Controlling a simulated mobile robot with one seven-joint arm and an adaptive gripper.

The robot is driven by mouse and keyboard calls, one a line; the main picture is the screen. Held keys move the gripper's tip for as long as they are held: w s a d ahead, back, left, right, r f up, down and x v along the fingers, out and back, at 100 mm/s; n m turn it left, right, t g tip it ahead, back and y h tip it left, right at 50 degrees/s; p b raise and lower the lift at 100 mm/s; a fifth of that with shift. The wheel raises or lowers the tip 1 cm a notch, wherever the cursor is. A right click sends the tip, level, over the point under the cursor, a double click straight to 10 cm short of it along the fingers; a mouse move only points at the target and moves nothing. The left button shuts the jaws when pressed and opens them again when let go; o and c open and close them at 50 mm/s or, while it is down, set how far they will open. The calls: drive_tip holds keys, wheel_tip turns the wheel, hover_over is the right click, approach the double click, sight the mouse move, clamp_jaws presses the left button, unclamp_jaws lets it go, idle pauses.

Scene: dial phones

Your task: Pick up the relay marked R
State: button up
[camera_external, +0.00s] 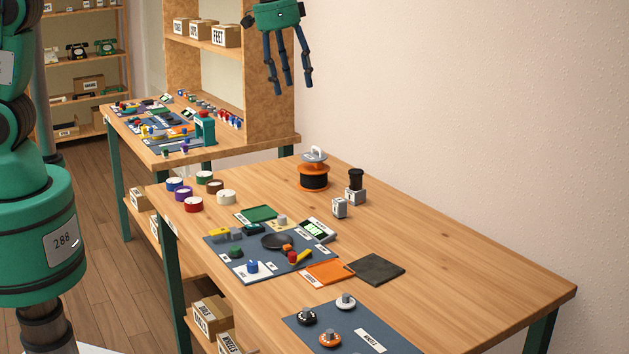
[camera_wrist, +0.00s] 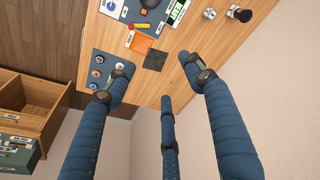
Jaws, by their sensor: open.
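Two small pale grey blocks with dark marks stand on the near table; either may be the relay, but I cannot read an R for certain. One block (camera_external: 339,207) stands alone with a bare top. The other block (camera_external: 356,196) stands just behind it, with a black knob-like piece on top. Both show at the top of the wrist view, the bare block (camera_wrist: 209,14) left of the black-topped one (camera_wrist: 239,13). My gripper (camera_external: 294,86) is open and empty, high above the table's back edge, fingers pointing down. Its fingers spread apart in the wrist view (camera_wrist: 157,66).
An orange-and-black spool (camera_external: 314,177) stands behind the blocks. Blue mats with phone parts (camera_external: 225,246) and dials (camera_external: 340,335) lie left and in front, with a dark square pad (camera_external: 376,269) between. The table's right side (camera_external: 480,280) is clear; a wall runs behind.

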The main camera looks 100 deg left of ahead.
drive_tip(key=w+a+f+n+g+p, duration=0.1)
drive_tip(key=w+a+f, duration=0.2)
drive_tip(key=a+f, duration=0.35)
drive_tip(key=w+a+f+n, duration=0.1)
drive_tip(key=w+a+f, duration=0.3)
drive_tip(key=a+f, duration=0.25)
drive_tip(key=n+g+p, duration=0.1)
hover_over(341, 199)
wheel_tip(341, 199, down, 16)
drive_tip(key=shift+r+h, duration=0.25)
drive_tip(key=shift+h, duration=0.15)
drive_tip(key=shift+s+d+f, duration=0.1)
drive_tip(key=shift+f, duration=4.2)
drive_tip(key=shift+f+b, duration=0.3)
drive_tip(key=shift+f, duration=2.3)
